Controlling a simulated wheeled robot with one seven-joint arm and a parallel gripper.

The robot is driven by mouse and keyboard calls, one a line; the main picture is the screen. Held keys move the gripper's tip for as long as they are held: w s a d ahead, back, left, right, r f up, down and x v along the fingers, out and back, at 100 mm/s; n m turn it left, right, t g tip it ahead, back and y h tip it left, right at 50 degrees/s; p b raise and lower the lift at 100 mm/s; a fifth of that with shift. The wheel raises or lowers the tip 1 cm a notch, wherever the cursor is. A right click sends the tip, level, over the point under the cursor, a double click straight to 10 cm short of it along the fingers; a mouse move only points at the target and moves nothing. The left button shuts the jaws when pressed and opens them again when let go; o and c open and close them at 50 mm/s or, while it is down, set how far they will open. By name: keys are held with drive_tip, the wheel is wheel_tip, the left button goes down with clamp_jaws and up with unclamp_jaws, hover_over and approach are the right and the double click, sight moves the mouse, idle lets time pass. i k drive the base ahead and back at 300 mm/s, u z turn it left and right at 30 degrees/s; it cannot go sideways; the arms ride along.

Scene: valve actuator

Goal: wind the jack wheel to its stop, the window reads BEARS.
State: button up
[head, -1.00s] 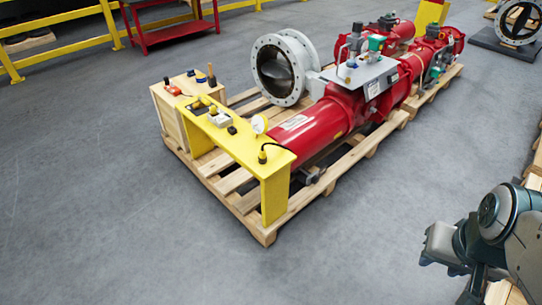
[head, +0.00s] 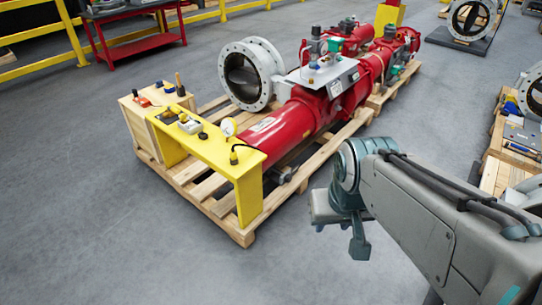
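The red valve actuator (head: 290,126) lies along a wooden pallet (head: 240,236) in the head view, with a grey flanged valve (head: 246,75) at its far side. I cannot pick out the jack wheel for certain at this size, and no window lettering is readable. A grey panel with fittings (head: 322,72) sits on top of the actuator. My gripper (head: 338,236) hangs over the floor to the right of the pallet's near end, pointing down. Its two fingertips appear apart with nothing between them. It is clear of the actuator.
A yellow bench (head: 215,152) with a gauge and small items stands at the pallet's near end, beside a wooden crate (head: 140,125) holding tools. More pallets with parts (head: 498,158) stand at the right. The floor at the left and front is clear.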

sight(288, 178)
drive_tip(key=z, duration=0.15)
drive_tip(key=i, duration=0.6)
drive_tip(key=z, duration=0.4)
drive_tip(key=i, duration=1.65)
drive_tip(key=u, duration=0.2)
